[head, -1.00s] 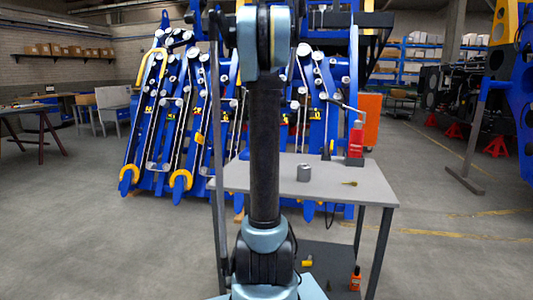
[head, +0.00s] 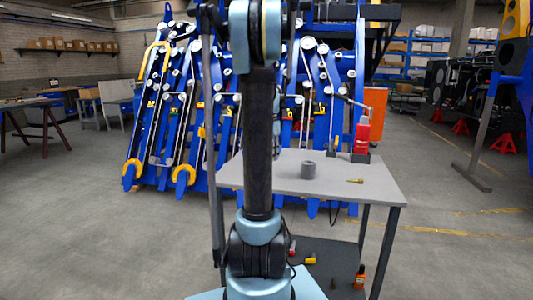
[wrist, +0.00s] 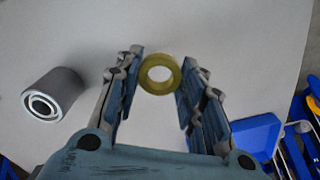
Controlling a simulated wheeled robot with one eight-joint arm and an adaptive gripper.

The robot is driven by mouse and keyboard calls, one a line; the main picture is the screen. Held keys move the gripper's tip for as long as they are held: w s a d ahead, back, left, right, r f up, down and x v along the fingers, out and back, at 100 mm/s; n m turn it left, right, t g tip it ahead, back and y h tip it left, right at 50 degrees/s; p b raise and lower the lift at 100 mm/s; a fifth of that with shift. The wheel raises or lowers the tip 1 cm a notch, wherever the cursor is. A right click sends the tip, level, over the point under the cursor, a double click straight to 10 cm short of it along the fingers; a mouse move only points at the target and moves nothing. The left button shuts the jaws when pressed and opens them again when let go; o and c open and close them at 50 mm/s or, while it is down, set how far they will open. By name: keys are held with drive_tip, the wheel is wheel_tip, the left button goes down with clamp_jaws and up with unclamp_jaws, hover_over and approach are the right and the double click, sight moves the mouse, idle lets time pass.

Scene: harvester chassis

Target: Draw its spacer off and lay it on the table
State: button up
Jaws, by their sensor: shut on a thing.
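A yellow, brass-like ring (wrist: 146,84), which looks like the spacer, sits between the fingertips of my gripper (wrist: 158,88) in the wrist view. My gripper is shut on it, with a finger on each side, and the pale tabletop (wrist: 235,45) lies behind it. The ring's hole faces the camera. In the head view my gripper is out of the picture. The table (head: 330,185) stands ahead, partly hidden by my arm.
A red tool (head: 362,137) stands at the back right. The front of the tabletop looks clear.

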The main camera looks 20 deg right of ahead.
drive_tip(key=shift+f, duration=2.9)
drive_tip(key=o, duration=1.3)
drive_tip(key=shift+r, duration=0.1)
wheel_tip(320, 180, up, 12)
drive_tip(key=shift+f, duration=0.15)
